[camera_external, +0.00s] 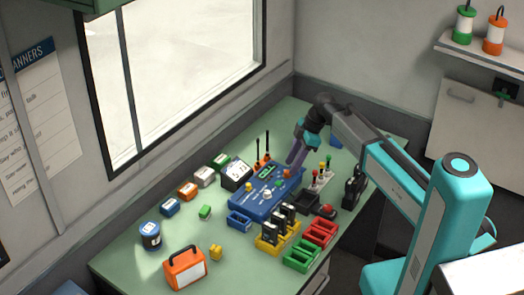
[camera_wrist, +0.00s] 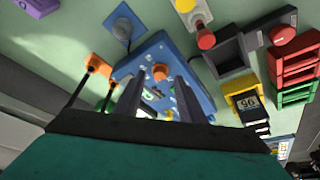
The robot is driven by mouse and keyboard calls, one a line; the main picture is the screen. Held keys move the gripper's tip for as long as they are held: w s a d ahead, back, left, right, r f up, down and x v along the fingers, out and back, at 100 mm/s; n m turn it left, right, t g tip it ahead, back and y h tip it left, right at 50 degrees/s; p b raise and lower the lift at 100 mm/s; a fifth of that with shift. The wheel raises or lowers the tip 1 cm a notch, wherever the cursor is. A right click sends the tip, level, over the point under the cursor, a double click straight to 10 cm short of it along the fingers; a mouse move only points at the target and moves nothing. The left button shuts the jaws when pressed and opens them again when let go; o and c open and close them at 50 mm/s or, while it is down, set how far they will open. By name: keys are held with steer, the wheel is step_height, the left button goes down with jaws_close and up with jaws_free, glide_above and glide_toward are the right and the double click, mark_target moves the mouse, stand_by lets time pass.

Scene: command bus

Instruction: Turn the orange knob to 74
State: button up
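The orange knob (camera_wrist: 160,72) stands on the blue console (camera_wrist: 195,97). In the external view the orange knob (camera_external: 288,174) is small, at the right end of the console (camera_external: 252,211), just below my gripper (camera_external: 294,160). In the wrist view my gripper (camera_wrist: 160,82) is open, its two dark fingers apart, with the knob showing between and just beyond their tips. I cannot tell whether they touch it. A display with green digits (camera_external: 266,172) is on the console; its number is too small to read, and my fingers partly hide it in the wrist view.
Two black antennas with orange bases (camera_external: 262,161) stand behind the console. Yellow (camera_external: 263,245), red (camera_external: 320,233) and green (camera_external: 302,255) racks stand in front, beside a dark tray (camera_external: 305,203). Small levers (camera_external: 322,177) stand to the right.

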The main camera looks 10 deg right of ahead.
steer(key=shift+x, duration=1.05)
steer(key=shift+c, duration=0.4)
jaws_close()
